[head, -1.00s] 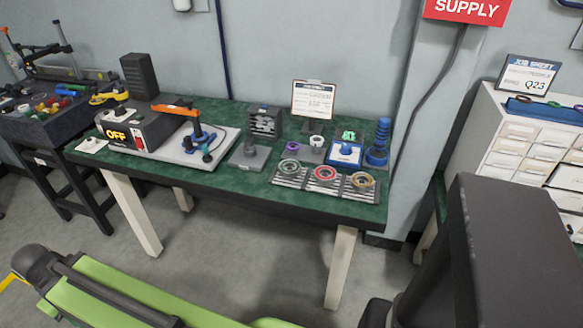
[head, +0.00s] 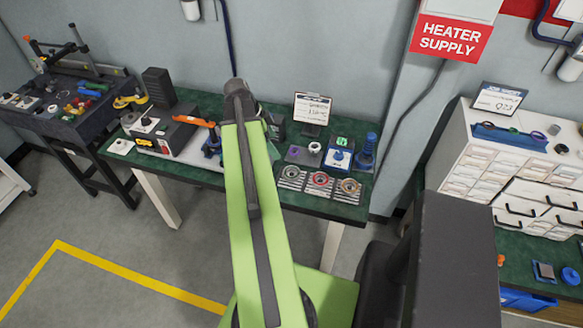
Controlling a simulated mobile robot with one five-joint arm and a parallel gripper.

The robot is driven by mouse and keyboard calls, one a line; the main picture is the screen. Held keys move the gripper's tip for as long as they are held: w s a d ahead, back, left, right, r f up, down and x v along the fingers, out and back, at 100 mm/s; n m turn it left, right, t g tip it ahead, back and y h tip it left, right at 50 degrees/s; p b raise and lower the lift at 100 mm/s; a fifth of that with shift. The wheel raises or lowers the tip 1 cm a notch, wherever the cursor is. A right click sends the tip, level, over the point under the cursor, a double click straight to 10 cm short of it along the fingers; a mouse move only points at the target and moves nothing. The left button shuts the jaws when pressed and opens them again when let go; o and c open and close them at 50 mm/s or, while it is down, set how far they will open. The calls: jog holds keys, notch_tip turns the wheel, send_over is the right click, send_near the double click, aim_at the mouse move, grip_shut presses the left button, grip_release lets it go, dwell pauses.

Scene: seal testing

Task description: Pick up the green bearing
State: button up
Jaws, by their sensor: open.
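My light green arm rises across the middle of the head view, left of the green bearing in the picture. My gripper does not show; the arm's far end is hidden behind its own links. Nothing visible touches the green bearing.
A blue block with a small green part (head: 341,142), a blue stepped post (head: 366,151) and a job card (head: 312,108) stand behind the pads. A heater box (head: 158,132) stands left. A white drawer cabinet (head: 480,168) is right.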

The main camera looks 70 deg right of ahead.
jog(key=b, duration=1.1)
send_near(292, 173)
jog(key=shift+x, duration=0.8)
jog(key=shift+s+f, duration=0.25)
jog(key=shift+s, duration=0.1)
jog(key=shift+d, duration=0.1)
jog(key=b+x, duration=0.4)
jog(key=shift+w+f+b, duration=0.15)
jog(key=shift+f+b, duration=0.25)
jog(key=shift+f, duration=0.35)
jog(key=shift+r, duration=0.2)
jog(key=c, duration=1.8)
